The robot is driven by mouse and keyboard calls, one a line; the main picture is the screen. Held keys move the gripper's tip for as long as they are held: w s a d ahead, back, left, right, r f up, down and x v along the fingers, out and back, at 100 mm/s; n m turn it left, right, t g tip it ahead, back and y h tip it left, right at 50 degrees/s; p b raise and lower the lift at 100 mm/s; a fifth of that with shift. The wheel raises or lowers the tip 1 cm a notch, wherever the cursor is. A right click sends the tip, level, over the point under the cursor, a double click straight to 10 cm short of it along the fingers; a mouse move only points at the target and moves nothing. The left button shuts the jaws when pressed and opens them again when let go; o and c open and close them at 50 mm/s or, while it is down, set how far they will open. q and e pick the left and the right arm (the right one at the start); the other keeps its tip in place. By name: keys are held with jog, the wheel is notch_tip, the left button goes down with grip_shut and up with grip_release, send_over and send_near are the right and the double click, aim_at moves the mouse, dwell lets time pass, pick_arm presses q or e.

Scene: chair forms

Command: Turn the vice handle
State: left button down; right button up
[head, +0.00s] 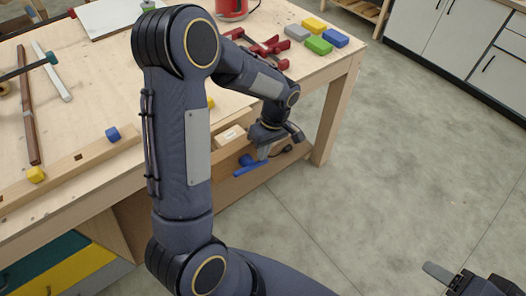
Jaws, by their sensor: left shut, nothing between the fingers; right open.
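A blue bar (248,168), which looks like the vice handle, sits low at the front of the workbench. The pale wooden vice (221,158) behind it is partly hidden by my arm. My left gripper (264,153) is shut and empty, pointing down at the blue bar's right part. I cannot tell whether its tips touch the bar. My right gripper (440,274) is open and empty at the lower right, over the floor, far from the vice.
The workbench (110,95) holds red clamps (268,48), several coloured blocks (318,45), a red can (231,9), and wooden strips and tools at the left. Coloured drawers (60,270) are below it. The grey floor on the right is clear up to white cabinets (440,35).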

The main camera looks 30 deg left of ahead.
pick_arm(q)
jog(key=shift+s+f, duration=0.1)
jog(key=shift+f, duration=0.15)
jog(key=shift+f+g+p, duration=0.15)
jog(key=shift+g+p, duration=0.15)
jog(key=shift+g, duration=0.1)
jog(key=shift+w+d+f+y, duration=0.1)
jog(key=shift+w+f+y, duration=0.1)
jog(key=shift+y, duration=0.1)
jog(key=shift+w+f+g+b, duration=0.1)
jog(key=shift+f+g+b, duration=0.2)
jog(key=shift+f+b, duration=0.1)
jog(key=shift+r, duration=0.1)
